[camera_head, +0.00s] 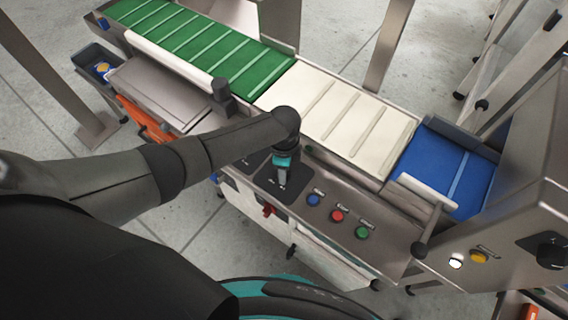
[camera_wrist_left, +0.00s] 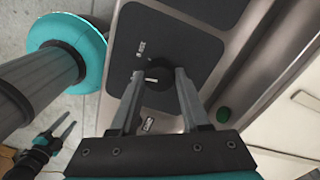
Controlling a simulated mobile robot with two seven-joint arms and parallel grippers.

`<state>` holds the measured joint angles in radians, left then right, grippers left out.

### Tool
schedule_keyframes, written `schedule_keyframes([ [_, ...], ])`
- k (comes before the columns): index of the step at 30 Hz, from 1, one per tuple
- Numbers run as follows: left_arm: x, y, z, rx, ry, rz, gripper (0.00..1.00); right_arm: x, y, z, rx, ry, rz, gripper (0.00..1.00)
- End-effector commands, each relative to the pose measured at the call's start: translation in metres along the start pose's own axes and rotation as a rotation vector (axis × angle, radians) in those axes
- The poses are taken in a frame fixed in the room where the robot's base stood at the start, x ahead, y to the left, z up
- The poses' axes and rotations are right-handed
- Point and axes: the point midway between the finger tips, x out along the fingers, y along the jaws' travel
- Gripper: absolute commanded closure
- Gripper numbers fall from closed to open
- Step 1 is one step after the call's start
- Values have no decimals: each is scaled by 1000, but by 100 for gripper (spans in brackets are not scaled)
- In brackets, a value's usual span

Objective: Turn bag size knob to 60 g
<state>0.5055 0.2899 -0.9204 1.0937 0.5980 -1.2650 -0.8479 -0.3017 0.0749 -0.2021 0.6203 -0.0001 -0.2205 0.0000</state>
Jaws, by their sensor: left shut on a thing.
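The black round knob (camera_wrist_left: 158,78) sits on a dark square plate (camera_wrist_left: 170,40) in the left wrist view. A short white pointer line shows on its face, toward the picture's left side. Small white marks are printed on the plate above and below the knob; I cannot read them surely. My left gripper (camera_wrist_left: 159,74) is shut on the knob, one finger at each side. In the head view my left gripper (camera_head: 282,182) points down at the same plate (camera_head: 297,186), and hides the knob. My right gripper (camera_wrist_left: 58,131) hangs empty over the floor, fingers apart.
A red switch (camera_head: 268,210) is on the front face below. Green (camera_head: 200,45), white (camera_head: 335,110) and blue (camera_head: 445,170) belts run behind. Another black knob (camera_head: 551,252) is on the right cabinet.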

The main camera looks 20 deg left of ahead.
Motion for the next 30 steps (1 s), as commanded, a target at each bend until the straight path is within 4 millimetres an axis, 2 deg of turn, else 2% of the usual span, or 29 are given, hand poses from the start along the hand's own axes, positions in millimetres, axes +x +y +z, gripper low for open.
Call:
schedule_keyframes([
  [3,-2,1,-1,-94,0,4,100,-9,2,0,0,0,2,50],
  [13,-1,1,0,-279,-1,2,100,-20,5,-1,-1,0,6,50],
  [30,0,0,0,-343,0,1,100,-22,5,-2,1,0,7,50],
])
